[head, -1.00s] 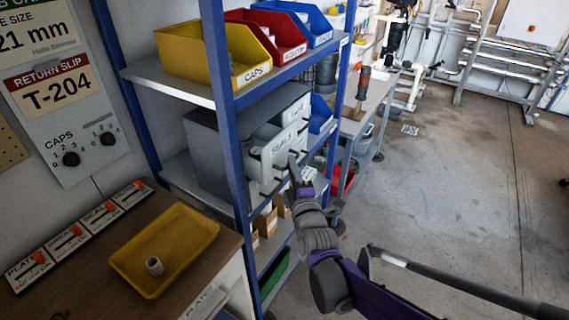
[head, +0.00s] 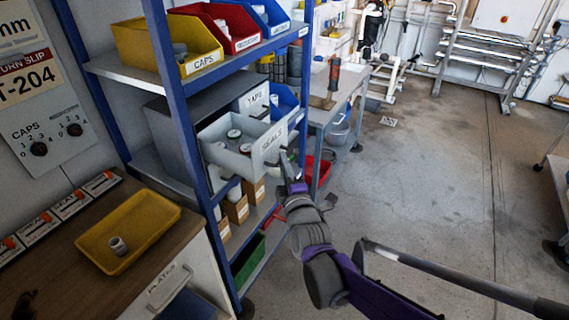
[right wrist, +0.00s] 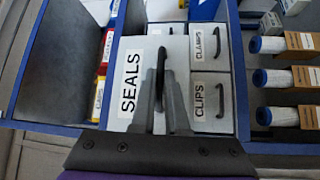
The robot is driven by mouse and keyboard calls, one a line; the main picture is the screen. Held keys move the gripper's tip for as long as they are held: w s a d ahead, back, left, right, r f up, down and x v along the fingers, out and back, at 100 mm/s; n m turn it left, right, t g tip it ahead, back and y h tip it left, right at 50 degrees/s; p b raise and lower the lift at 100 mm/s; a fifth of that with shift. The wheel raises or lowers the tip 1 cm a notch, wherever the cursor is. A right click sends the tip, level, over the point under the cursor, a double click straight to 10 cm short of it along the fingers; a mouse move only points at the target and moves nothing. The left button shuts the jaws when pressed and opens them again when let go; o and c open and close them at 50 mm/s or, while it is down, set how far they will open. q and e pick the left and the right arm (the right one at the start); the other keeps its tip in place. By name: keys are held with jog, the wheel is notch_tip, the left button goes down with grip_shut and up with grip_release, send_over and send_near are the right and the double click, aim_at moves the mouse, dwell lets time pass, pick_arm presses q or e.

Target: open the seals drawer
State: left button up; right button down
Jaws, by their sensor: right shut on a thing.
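The grey seals drawer (head: 268,148) with its SEALS label is pulled well out of the grey cabinet (head: 172,135) on the blue shelf rack. Several small round-topped items (head: 234,134) show inside it. My right gripper (head: 286,163) is at the drawer's front. In the right wrist view the fingers of my right gripper (right wrist: 161,92) are shut on the dark drawer handle (right wrist: 161,62), beside the SEALS label (right wrist: 130,82). My left gripper is not in view.
A drawer labelled TAPE (head: 256,98) is above. CLAMPS (right wrist: 208,42) and CLIPS (right wrist: 210,102) drawers show in the right wrist view. A yellow tray (head: 150,222) with a small cup lies on the bench at left.

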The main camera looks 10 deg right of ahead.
jog(key=c, duration=0.9)
grip_release()
jog(key=s, duration=0.3)
jog(key=s+f, duration=0.1)
jog(key=s, duration=0.6)
jog(key=shift+s+d+f+b, duration=0.15)
jog(key=shift+s+d+b, duration=0.2)
